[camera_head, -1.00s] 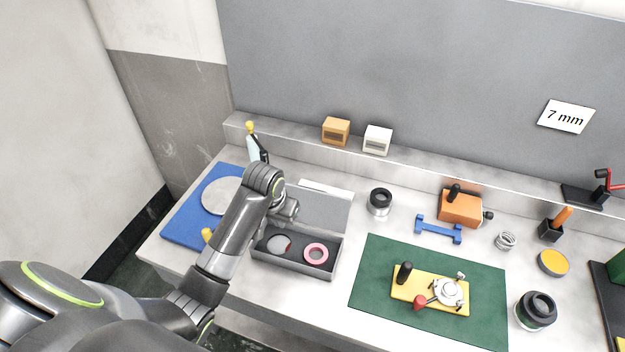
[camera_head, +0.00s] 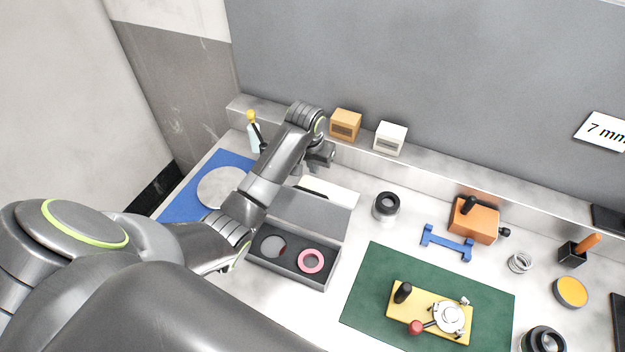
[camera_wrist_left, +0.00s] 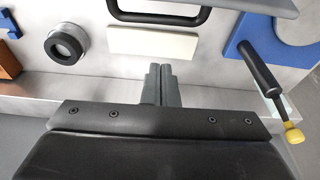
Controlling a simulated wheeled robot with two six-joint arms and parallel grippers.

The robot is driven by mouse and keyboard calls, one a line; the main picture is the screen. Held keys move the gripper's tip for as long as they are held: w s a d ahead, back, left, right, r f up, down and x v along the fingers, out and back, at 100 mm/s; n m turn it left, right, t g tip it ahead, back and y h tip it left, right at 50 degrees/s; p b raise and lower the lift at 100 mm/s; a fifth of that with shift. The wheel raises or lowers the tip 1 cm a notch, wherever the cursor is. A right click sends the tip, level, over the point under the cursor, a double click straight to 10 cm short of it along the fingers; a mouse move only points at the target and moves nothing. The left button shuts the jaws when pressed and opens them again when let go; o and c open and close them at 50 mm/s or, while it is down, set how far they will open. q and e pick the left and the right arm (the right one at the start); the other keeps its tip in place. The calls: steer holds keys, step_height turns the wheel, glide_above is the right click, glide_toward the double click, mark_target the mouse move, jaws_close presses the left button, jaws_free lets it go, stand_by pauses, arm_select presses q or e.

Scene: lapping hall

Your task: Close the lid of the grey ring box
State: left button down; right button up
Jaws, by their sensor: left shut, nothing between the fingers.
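The grey ring box (camera_head: 292,274) stands open on the bench in the head view, with a pink ring (camera_head: 311,261) and a grey disc (camera_head: 273,246) in its dark inside. Its grey lid (camera_head: 312,217) is tilted up and back at the far side. The lid's edge (camera_wrist_left: 255,6) and black handle (camera_wrist_left: 160,17) show at the top of the left wrist view. My left gripper (camera_head: 325,158) is behind and above the lid, apart from it. Its fingers (camera_wrist_left: 161,72) are shut and empty. My right gripper is not in view.
A white bar (camera_head: 330,190) lies behind the lid. A black-and-silver cylinder (camera_head: 386,206) stands to its right. Orange (camera_head: 346,125) and white (camera_head: 390,138) boxes sit on the back ledge.

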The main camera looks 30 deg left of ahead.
mark_target(307, 205)
arm_select(q)
steer(key=p+x, duration=0.1)
steer(key=x, duration=0.7)
steer(key=s+r+p, duration=0.2)
steer(key=s+p, duration=0.1)
steer(key=shift+s+d+r, duration=0.1)
steer(key=shift+s+d, duration=0.05)
steer(key=shift+s, duration=0.15)
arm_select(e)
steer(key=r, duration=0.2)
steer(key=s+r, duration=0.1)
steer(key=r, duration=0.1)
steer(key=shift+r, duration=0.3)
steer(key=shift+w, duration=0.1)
